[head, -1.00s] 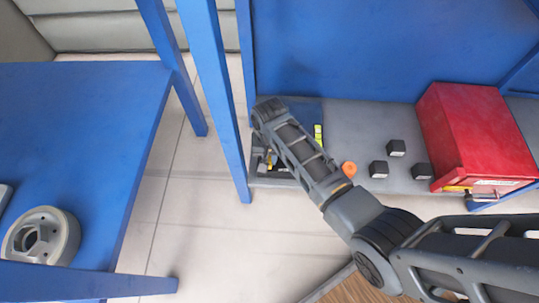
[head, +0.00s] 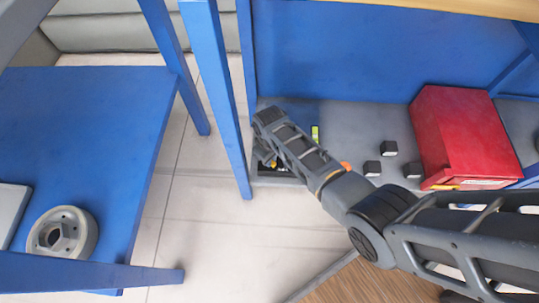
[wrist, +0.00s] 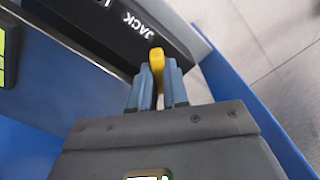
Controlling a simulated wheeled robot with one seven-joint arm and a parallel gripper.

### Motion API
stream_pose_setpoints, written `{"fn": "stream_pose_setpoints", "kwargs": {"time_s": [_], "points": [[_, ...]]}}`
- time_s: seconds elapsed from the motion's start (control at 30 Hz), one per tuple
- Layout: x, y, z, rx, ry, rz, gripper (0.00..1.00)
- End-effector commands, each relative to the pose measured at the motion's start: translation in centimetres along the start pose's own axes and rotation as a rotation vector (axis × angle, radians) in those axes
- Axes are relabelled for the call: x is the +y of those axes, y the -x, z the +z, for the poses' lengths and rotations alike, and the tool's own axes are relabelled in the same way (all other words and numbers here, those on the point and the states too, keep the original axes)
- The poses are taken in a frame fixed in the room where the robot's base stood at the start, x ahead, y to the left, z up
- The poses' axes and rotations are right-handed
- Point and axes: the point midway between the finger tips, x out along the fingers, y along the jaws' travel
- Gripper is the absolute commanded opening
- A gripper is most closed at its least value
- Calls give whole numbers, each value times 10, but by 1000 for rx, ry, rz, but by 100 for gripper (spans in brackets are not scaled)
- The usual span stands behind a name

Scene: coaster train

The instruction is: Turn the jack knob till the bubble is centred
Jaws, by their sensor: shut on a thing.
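The yellow jack knob (wrist: 156,56) stands beside the white JACK lettering on a dark panel (wrist: 105,30) in the wrist view. My gripper (wrist: 157,76) is shut on it, one finger on each side. In the head view my gripper is mostly hidden behind my own arm; a small yellow patch (head: 273,163) shows near its end. The yellow-green level (head: 315,134) lies on the grey shelf just right of my wrist. Part of it shows at the left edge of the wrist view (wrist: 4,55). I cannot make out where its bubble is.
A red box (head: 465,135) and several small dark blocks (head: 389,148) sit on the grey shelf (head: 350,118). An orange thing (head: 346,166) is partly behind my arm. A blue post (head: 217,95) stands close left of my wrist. A grey ring (head: 62,234) lies on the blue table.

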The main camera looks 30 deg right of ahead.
Motion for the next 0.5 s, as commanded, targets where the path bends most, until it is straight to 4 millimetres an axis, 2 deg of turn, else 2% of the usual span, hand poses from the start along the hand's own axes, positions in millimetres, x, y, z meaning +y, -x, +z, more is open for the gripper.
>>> {"fn": "stream_pose_setpoints", "kwargs": {"time_s": [0.2, 0.5], "points": [[0, 1, 0, 0, 102, 0, 0], [0, 0, 0, 1, 157, 0, 0]]}}
